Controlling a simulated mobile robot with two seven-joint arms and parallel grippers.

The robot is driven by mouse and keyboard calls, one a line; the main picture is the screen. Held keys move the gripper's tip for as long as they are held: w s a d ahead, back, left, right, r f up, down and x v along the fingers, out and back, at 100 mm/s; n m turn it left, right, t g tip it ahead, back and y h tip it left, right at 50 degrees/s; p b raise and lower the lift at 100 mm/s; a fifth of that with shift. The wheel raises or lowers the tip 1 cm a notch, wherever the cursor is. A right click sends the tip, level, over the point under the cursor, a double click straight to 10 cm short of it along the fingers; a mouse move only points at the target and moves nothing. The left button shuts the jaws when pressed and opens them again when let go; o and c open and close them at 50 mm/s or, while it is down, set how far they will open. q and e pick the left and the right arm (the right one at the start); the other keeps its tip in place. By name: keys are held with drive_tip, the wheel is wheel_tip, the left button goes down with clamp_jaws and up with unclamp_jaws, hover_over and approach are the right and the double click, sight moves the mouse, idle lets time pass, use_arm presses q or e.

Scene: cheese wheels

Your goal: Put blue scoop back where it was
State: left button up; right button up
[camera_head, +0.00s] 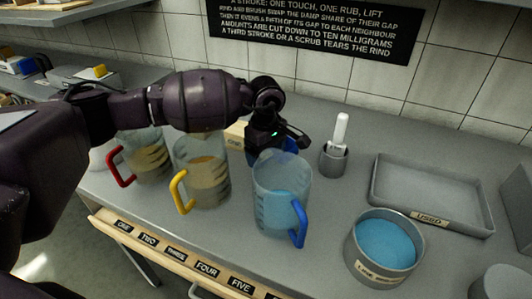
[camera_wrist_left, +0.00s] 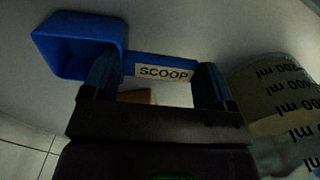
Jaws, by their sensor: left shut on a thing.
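The blue scoop (camera_wrist_left: 75,45) shows in the left wrist view, its bowl at the upper left and its handle with a "SCOOP" label running right between my fingers. My left gripper (camera_wrist_left: 155,85) is shut on this handle. In the head view my left gripper (camera_head: 268,138) is at the back of the counter, behind the blue-handled jug (camera_head: 275,205). Only a bit of the blue scoop (camera_head: 291,144) shows there, beside the gripper and above the jug's rim; the jug and gripper hide the rest. My right gripper is not in view.
A yellow-handled jug (camera_head: 205,180) and a red-handled jug (camera_head: 148,160) stand left. A grey cup (camera_head: 334,160) holding a white-handled tool, a "USED" tray (camera_head: 430,214) and a round tub (camera_head: 353,262) with blue contents stand right. A tan block (camera_head: 235,134) lies behind.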

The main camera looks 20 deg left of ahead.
use_arm(q)
drive_tip(key=shift+f, duration=0.15)
drive_tip(key=o, duration=0.6)
drive_tip(key=shift+f, duration=0.1)
drive_tip(key=o, duration=0.4)
drive_tip(key=shift+c, duration=0.2)
drive_tip(key=shift+r, duration=0.55)
wheel_tip(320, 180, up, 11)
drive_tip(key=shift+r+p, duration=0.2)
drive_tip(key=shift+p, duration=0.25)
